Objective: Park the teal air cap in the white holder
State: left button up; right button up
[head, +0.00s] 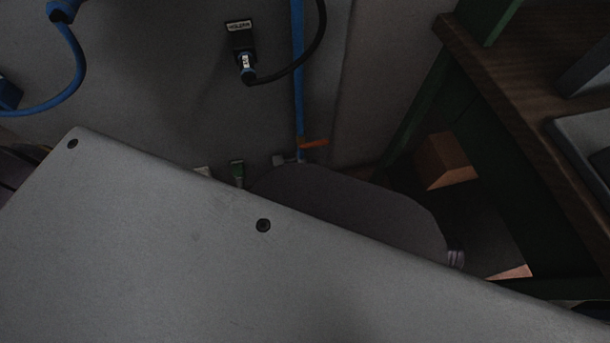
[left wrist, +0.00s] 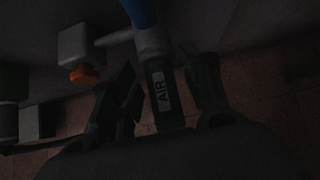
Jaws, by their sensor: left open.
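In the left wrist view, a dark cylinder with a white AIR label (left wrist: 165,90) stands below a grey collar on a blue hose. The picture is too dark to tell whether it is teal. My left gripper (left wrist: 160,72) is open, with one finger on either side of this cylinder; contact cannot be told. A pale block (left wrist: 75,45) with an orange part (left wrist: 83,74) is at the upper left; I cannot tell whether it is the white holder. In the head view, foreground parts hide the cylinder and my left fingers. My right gripper is not in view.
In the head view, a blue hose (head: 298,70) runs down the grey wall to an orange part (head: 314,143). A labelled black fitting (head: 240,45) with a black cable is above. A brown wooden shelf (head: 530,105) with a green frame stands at the right.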

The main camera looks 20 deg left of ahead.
pick_arm(q)
jog(key=shift+p, duration=0.3)
dwell(0.4)
grip_shut()
jog(key=o, duration=0.5)
grip_release()
jog(key=shift+r, duration=0.1)
jog(key=shift+r, duration=4.9)
